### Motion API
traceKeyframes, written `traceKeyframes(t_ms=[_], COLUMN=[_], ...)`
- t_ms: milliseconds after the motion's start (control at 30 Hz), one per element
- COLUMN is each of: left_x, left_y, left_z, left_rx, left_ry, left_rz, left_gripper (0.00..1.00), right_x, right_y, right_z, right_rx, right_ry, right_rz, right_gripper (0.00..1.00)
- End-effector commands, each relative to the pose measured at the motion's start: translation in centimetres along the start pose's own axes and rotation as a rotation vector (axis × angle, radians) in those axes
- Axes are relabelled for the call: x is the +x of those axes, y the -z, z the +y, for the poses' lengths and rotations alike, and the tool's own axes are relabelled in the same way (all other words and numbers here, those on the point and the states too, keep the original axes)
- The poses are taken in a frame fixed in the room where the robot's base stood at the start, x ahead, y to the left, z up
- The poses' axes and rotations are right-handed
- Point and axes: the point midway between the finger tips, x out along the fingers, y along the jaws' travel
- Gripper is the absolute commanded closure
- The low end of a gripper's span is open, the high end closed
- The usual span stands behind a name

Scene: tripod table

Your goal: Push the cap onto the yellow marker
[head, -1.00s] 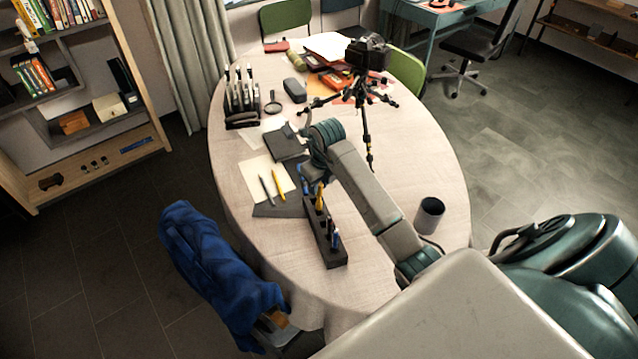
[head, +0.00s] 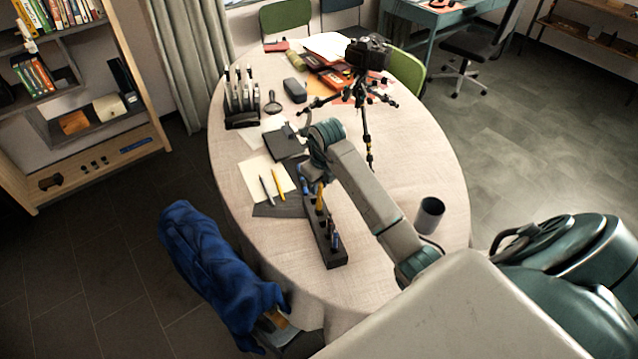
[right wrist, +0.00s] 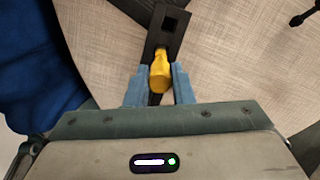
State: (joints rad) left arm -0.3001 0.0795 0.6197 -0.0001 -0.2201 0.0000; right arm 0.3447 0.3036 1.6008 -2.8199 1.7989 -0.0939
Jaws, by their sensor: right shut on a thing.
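A yellow marker (head: 320,198) stands upright in a long dark block (head: 331,244) on the table. My right gripper (head: 308,187) is at the block's far end. In the right wrist view its blue fingertips (right wrist: 159,86) are on both sides of a yellow piece (right wrist: 160,74), shut on it, above the block (right wrist: 166,32). The piece looks like the cap, in line with the marker. Whether cap and marker are fully joined I cannot tell; the fingers and wrist hide the joint. My left gripper is not in view.
A tripod with a camera (head: 366,58) stands beyond my right arm. A dark cup (head: 429,214) is right of it. Left of the block lie a yellow pen (head: 279,184) and a grey pen (head: 267,190). A blue garment (head: 215,270) hangs by the table's near left edge.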

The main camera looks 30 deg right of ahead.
Motion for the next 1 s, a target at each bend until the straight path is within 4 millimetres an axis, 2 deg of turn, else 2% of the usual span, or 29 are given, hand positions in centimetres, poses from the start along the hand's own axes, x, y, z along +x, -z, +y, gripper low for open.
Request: traceKeyframes(t_ms=[467,1000], left_x=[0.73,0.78], left_y=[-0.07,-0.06], left_z=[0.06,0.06], left_rx=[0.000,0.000], left_ry=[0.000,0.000], left_rz=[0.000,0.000], left_gripper=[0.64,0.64], right_x=[0.96,1.04], right_y=[0.16,0.17], right_z=[0.01,0.01], right_rx=[0.000,0.000], right_ry=[0.000,0.000], right_rz=[0.000,0.000], right_gripper=[0.99,0.99])
